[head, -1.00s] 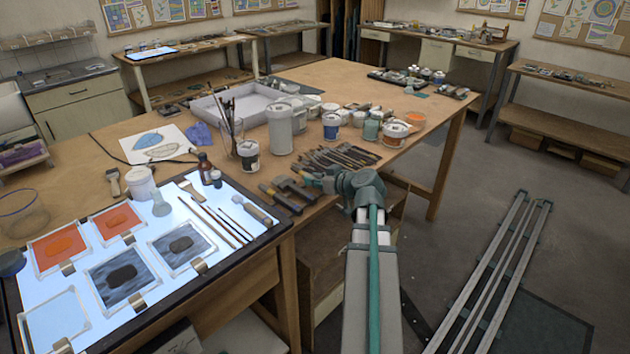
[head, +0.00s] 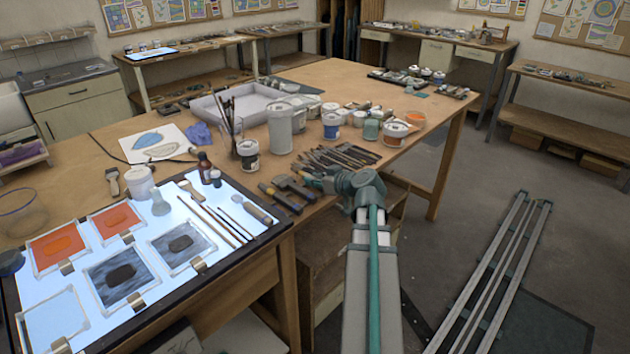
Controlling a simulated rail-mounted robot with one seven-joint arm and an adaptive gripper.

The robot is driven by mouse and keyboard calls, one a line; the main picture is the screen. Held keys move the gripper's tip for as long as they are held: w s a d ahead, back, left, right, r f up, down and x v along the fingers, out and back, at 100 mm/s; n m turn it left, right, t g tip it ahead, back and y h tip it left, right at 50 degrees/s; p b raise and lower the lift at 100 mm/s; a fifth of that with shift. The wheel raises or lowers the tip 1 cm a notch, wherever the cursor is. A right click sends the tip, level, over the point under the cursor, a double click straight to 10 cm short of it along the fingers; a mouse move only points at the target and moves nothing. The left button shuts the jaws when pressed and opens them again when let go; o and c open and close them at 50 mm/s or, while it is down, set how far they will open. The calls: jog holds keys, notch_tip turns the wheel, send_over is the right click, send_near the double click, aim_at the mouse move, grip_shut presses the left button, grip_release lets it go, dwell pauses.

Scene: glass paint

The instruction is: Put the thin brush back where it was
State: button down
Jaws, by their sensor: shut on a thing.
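My gripper (head: 302,180) is low over the front edge of the wooden table, at the end of my grey and green arm. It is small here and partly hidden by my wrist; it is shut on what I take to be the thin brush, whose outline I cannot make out. A row of several brushes (head: 342,157) lies on the table just behind and right of it. Several thin brushes (head: 215,222) lie side by side on the lit panel (head: 185,293), left of my gripper, next to a wide flat brush (head: 256,210).
Dark tools with yellowish ends (head: 281,200) lie at the table edge beside my gripper. Paint pots (head: 331,125), a tall grey jar (head: 280,130) and a glass jar of upright brushes (head: 232,135) stand behind. Painted glass panes (head: 182,247) lie on the lit panel.

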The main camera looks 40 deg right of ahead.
jog(key=shift+f, duration=0.15)
dwell(0.4)
jog(key=c, duration=0.9)
grip_release()
jog(key=shift+c, duration=0.2)
jog(key=v, duration=1.2)
